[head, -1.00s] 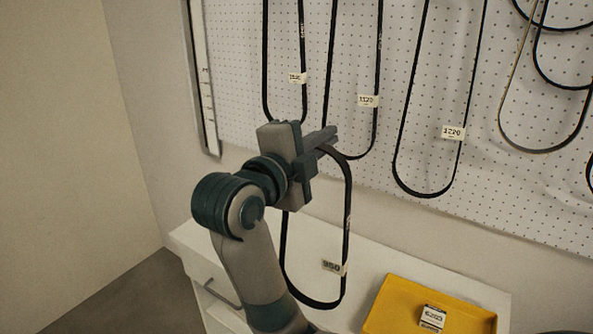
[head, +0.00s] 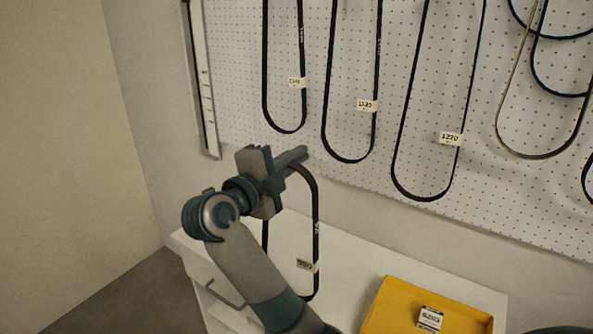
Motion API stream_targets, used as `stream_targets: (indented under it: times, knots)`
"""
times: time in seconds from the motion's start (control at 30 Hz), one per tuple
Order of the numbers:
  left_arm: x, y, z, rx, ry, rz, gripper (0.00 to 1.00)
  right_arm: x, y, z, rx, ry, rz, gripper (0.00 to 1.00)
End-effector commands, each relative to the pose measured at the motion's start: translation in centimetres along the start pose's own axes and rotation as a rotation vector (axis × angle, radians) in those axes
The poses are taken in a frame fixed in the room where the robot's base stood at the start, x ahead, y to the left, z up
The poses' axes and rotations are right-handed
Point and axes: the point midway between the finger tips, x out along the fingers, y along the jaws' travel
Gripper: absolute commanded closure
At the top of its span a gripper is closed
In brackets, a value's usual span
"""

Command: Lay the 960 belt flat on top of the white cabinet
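The 960 belt (head: 317,222) is a black loop with a small pale tag (head: 306,265) low on its right side. It hangs from my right gripper (head: 291,163), which is shut on the top of the loop. The belt hangs upright in front of the white cabinet (head: 363,262); whether its lower end touches the cabinet, I cannot tell. The left part of the loop is partly hidden behind my arm. The cabinet top is white and its drawer handle shows at the lower left. My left gripper is not in view.
A yellow tray (head: 385,312) with a small labelled box (head: 430,318) stands on the right of the cabinet top. A pegboard (head: 380,182) behind holds several hanging belts, including one tagged 1220 (head: 455,170). The cabinet top left of the tray looks clear.

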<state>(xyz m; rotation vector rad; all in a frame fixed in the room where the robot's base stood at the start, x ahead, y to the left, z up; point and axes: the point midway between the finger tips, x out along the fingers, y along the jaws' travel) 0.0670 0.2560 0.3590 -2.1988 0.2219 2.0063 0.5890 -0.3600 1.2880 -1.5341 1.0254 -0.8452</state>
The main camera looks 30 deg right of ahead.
Motion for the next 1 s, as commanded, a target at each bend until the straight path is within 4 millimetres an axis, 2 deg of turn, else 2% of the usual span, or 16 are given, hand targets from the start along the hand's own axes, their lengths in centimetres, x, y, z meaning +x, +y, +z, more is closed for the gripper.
stream_targets:
  times: [0.3,0.73,0.8,0.83,1.0]
  knots:
    - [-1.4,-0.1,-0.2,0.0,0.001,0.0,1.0,0.0,3.2,0.6,-0.003,0.001,0.0,1.0]
    - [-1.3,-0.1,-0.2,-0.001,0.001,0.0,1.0,0.0,3.8,0.7,-0.001,0.0,0.001,1.0]
    - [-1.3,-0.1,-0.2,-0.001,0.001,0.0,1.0,0.0,3.7,0.7,0.0,0.0,0.001,0.81]
    - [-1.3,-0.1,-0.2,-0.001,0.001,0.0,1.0,0.0,3.7,0.7,0.0,0.0,0.001,0.77]
    - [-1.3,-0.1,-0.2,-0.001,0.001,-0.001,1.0,0.0,3.7,0.7,0.0,0.0,0.001,0.77]
